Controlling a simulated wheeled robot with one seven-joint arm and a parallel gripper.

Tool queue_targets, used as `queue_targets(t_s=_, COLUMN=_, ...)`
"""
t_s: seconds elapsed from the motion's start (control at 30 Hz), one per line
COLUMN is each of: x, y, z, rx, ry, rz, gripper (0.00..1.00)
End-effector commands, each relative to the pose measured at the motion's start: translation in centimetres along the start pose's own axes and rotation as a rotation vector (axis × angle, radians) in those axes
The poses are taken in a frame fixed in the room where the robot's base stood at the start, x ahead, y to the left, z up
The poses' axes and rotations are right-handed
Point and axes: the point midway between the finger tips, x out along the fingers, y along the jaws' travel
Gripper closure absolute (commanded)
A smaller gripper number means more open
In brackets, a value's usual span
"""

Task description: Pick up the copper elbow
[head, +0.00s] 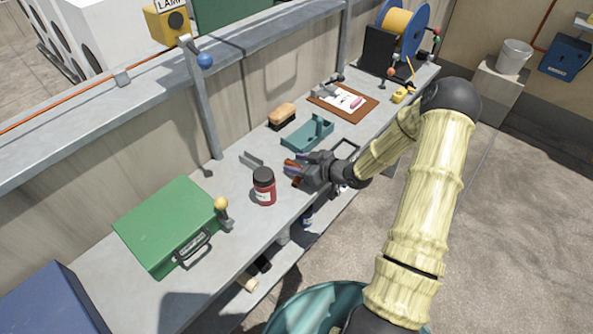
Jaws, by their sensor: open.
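My gripper (293,168) is low over the middle of the grey workbench, just right of and behind a dark-lidded red jar. Its jaws are open. A small copper-orange piece (292,171) shows at the fingertips, apparently the copper elbow; the fingers and hand partly cover it. It is too small to tell its full shape or whether the fingers touch it.
The red jar (264,187) stands close to the gripper. A grey bracket (251,160), teal tray (308,134), brush (282,115) and clipboard (357,110) lie behind. A green case (165,222) sits left. Bare bench (130,302) shows at front left.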

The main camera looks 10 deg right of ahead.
Motion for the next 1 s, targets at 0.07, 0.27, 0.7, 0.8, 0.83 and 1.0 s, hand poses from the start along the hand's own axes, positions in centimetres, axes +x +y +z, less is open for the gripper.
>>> queue_targets(t_s=0.07, x=0.65, y=-0.04, z=0.01, rx=0.000, ry=-0.001, rz=-0.001, gripper=0.55)
queue_targets(t_s=0.27, x=0.80, y=0.00, z=0.04, rx=0.000, ry=-0.002, rz=0.000, gripper=0.55)
queue_targets(t_s=0.7, x=0.76, y=0.00, z=0.04, rx=0.000, ry=-0.002, rz=0.000, gripper=0.72)
queue_targets(t_s=0.8, x=0.76, y=0.00, z=0.04, rx=0.000, ry=-0.002, rz=0.000, gripper=0.92)
queue_targets(t_s=0.83, x=0.76, y=0.00, z=0.04, rx=0.000, ry=-0.002, rz=0.000, gripper=0.98)
queue_targets(t_s=1.0, x=0.76, y=0.00, z=0.03, rx=0.000, ry=-0.001, rz=0.000, gripper=1.00)
